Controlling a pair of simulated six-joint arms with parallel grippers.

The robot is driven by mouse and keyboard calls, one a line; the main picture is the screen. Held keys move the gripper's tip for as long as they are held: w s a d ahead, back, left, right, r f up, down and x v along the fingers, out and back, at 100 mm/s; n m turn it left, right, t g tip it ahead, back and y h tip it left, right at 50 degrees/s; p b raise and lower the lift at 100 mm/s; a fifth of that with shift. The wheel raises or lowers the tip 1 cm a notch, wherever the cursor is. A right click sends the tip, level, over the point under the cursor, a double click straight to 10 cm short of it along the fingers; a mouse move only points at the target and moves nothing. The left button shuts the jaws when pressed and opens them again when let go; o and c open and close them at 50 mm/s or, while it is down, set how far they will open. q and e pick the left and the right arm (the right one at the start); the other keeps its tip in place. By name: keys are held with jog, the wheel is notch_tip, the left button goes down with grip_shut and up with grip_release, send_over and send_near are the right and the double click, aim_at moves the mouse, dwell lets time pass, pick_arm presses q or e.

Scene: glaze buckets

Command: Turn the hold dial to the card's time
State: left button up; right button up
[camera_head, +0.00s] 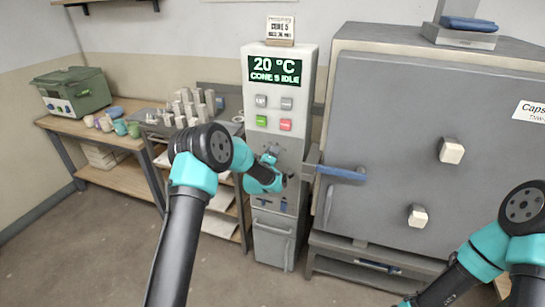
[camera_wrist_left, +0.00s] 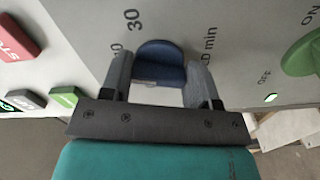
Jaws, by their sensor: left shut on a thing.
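The grey control panel (camera_head: 272,135) stands left of the kiln, its screen (camera_head: 275,70) reading 20 °C and CONE 5 IDLE. The card (camera_head: 280,28) on top reads CONE 5; its smaller lower line is blurred. My left gripper (camera_head: 272,156) is at the panel's lower front and covers the dial there. In the left wrist view, the blue hold dial (camera_wrist_left: 160,62) sits between the two fingers of my left gripper (camera_wrist_left: 160,74), which is shut on it. The mark 30 (camera_wrist_left: 132,19) shows above left of the dial; other marks are partly hidden by the fingers. My right gripper is out of view.
A red STOP button (camera_wrist_left: 15,38) and green buttons are left of the dial; a green ON/OFF switch (camera_wrist_left: 302,54) is right. The kiln (camera_head: 385,150) has a blue handle (camera_head: 342,173) close to my left gripper. A bench (camera_head: 95,132) with pots stands left.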

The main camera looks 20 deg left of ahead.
pick_arm(q)
jog(key=shift+a+f+m, duration=0.1)
jog(key=shift+m, duration=2.4)
jog(key=shift+a+f+m, duration=0.1)
jog(key=shift+m, duration=2.4)
jog(key=o, duration=0.9)
jog(key=s, duration=1.7)
jog(key=shift+s+a, duration=0.2)
